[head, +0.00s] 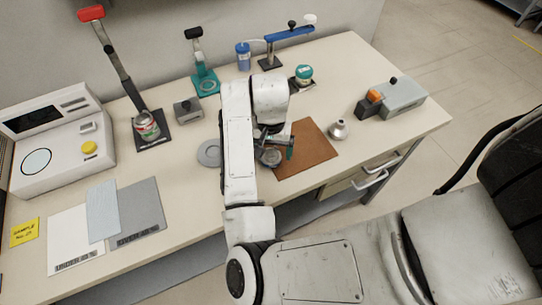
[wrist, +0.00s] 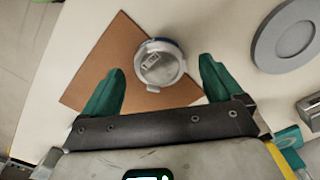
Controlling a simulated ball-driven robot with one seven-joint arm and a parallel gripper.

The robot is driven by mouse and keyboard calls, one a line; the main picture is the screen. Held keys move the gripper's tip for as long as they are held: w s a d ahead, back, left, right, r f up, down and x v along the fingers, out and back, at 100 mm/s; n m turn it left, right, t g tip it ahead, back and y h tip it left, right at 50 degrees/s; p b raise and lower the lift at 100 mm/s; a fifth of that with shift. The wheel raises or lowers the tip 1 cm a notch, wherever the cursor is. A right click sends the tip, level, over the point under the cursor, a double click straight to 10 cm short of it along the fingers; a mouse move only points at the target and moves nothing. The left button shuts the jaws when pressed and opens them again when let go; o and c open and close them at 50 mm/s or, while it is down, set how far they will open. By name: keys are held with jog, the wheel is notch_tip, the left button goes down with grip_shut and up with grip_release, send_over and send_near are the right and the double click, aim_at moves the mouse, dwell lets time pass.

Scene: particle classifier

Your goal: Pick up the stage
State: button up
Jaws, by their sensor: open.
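A round, silvery metal piece with a small raised part on top (wrist: 160,68) shows in the wrist view at the left edge of the grey plate-free area, over the brown mat's edge (wrist: 105,50). It is probably the stage, but I cannot be certain. In the head view the round piece (head: 270,158) sits at the mat's left side, partly hidden by my arm. My gripper (wrist: 160,66) is open, its teal fingers on either side of the piece in the picture, with gaps at both sides. It also shows in the head view (head: 279,149). I cannot tell its exact height.
A grey disc (head: 209,153) lies left of my arm. A small metal funnel-like piece (head: 339,129) stands right of the mat. A press with a can (head: 146,125), a teal-based tool (head: 205,82) and a grey box (head: 404,97) stand around. The table's front edge is close.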

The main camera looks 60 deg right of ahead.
jog(key=shift+f, duration=0.85)
jog(key=c, duration=1.2)
